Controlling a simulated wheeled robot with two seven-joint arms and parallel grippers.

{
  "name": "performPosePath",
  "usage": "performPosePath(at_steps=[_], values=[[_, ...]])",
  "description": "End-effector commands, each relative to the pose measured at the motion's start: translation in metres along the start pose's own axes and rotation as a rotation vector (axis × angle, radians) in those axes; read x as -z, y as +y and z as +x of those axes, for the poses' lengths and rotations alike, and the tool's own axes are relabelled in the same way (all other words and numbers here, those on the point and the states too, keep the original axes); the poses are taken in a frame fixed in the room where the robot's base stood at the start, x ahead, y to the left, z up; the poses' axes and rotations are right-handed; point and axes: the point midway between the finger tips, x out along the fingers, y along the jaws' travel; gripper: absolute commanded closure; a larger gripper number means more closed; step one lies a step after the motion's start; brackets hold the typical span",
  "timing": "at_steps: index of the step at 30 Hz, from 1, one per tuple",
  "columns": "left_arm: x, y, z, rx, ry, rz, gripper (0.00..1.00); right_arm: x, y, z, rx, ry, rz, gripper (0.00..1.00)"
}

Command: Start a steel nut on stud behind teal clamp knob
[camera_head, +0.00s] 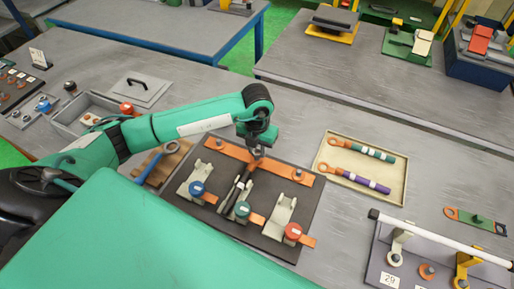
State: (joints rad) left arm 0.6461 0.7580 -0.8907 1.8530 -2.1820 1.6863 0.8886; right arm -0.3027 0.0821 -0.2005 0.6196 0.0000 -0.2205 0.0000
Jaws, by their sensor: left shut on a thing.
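The teal clamp knob (242,209) is the middle one of three knobs on a dark board (222,226). An orange bar (281,170) runs along the back of the board, with a stud (299,175) showing near its right end. My left gripper (257,151) points down at the middle of this bar, behind the teal knob. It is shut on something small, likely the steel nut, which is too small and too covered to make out. The stud behind the teal knob is hidden by the gripper, so I cannot tell whether nut and stud touch. My right gripper is out of view.
A blue knob (196,188) and a red knob (293,231) flank the teal one. A tan tray (398,192) with two handled tools lies to the right. A white-railed rack (408,262) stands at the lower right. A grey bin (70,121) is at the left.

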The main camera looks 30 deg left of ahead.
Motion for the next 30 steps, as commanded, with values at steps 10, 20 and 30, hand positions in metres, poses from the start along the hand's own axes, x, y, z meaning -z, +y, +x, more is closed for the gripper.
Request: performPosePath(at_steps=[10,20,30], values=[[-0.0001,0.0000,-0.0002,0.000,0.000,0.000,0.91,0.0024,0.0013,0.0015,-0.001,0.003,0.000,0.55],[-0.0002,0.0000,0.0013,0.000,-0.001,0.000,0.91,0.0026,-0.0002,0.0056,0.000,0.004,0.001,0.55],[-0.0001,0.0000,0.0006,0.000,-0.001,0.000,0.91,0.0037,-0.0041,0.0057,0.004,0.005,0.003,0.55]])
